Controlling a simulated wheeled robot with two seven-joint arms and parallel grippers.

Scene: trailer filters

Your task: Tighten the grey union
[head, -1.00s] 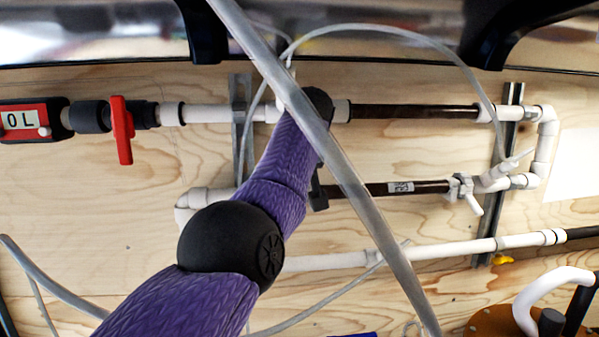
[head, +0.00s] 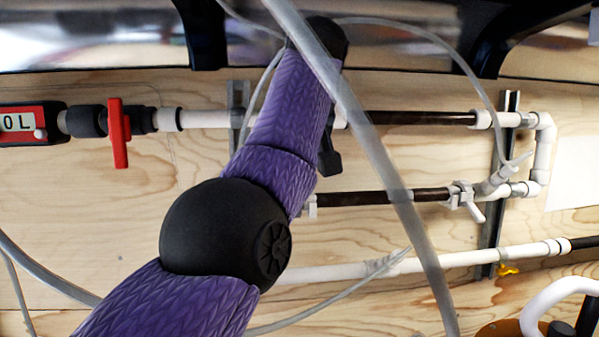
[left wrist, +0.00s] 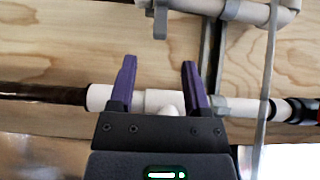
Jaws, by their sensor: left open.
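The upper pipe line carries a pale grey-white fitting that looks like the union (left wrist: 158,98); in the left wrist view it lies between my fingers in the picture, its lower side partly covered by the gripper body. My forearm mostly hides that part of the pipe in the head view. My left gripper (left wrist: 158,63) is open and empty, purple fingers apart, reaching across the upper pipe. I cannot tell whether the fingers touch the pipe. In the head view only a dark piece of the gripper (head: 328,155) shows beside the forearm. My right gripper is out of view.
A clear hose (head: 372,140) crosses in front of the pipes. A red-handled valve (head: 117,132) and a red meter (head: 28,123) sit at the left. A white-handled valve (head: 468,200) is on the middle pipe. A metal strut (head: 498,165) and lower pipe (head: 455,257) are nearby.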

